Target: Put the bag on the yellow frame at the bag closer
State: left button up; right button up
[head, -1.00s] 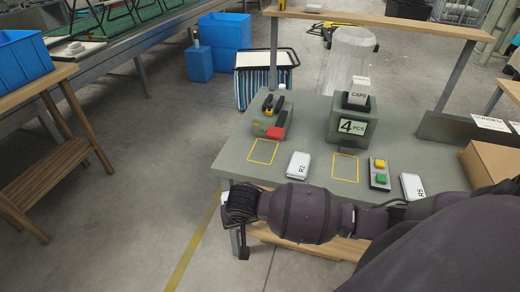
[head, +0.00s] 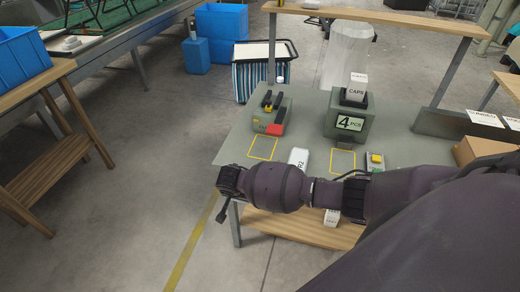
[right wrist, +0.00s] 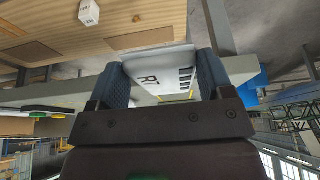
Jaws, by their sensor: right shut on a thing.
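My right arm reaches left across the table front in the head view, and its gripper (head: 228,192) is just off the table's left front corner. In the right wrist view my right gripper (right wrist: 163,85) is shut on a white bag (right wrist: 158,68) with an R label, held between both fingers. In the head view that bag is hidden. One empty yellow frame (head: 263,148) lies in front of the device with black, yellow and red parts, seemingly the bag closer (head: 270,115). Another yellow frame (head: 343,161) lies before the caps device (head: 350,118). My left gripper is not in view.
A white R2 bag (head: 299,158) lies between the yellow frames. A button box (head: 375,162) is partly behind my arm. A small white box (head: 331,217) stands on the lower shelf (head: 285,226). A striped bin (head: 262,75) stands behind the table.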

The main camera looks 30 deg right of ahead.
aim_at(261, 154)
jog(key=w+d+b, duration=0.1)
jog(key=d+b, duration=0.1)
jog(key=w+d+b, duration=0.4)
jog(key=shift+f, duration=0.25)
jog(key=w+d+b, duration=0.2)
jog(key=d+b, duration=0.1)
jog(key=w+d+b, duration=0.3)
jog(key=shift+w+d+f, duration=0.1)
jog(key=shift+w+f, duration=0.05)
jog(key=shift+w+d+b, duration=0.65)
jog(key=shift+d+b, duration=0.1)
jog(key=shift+b, duration=0.15)
jog(key=shift+w+d+r, duration=0.25)
jog(key=shift+r, duration=0.05)
jog(key=shift+w+d+b, duration=0.15)
jog(key=shift+d+b, duration=0.05)
jog(key=shift+b, duration=0.15)
jog(key=w+d+b, duration=0.2)
jog(key=d+b, duration=0.1)
jog(key=shift+w+f, duration=0.2)
jog(key=shift+f, duration=0.2)
jog(key=shift+w+r, duration=0.1)
jog(key=shift+r, duration=0.35)
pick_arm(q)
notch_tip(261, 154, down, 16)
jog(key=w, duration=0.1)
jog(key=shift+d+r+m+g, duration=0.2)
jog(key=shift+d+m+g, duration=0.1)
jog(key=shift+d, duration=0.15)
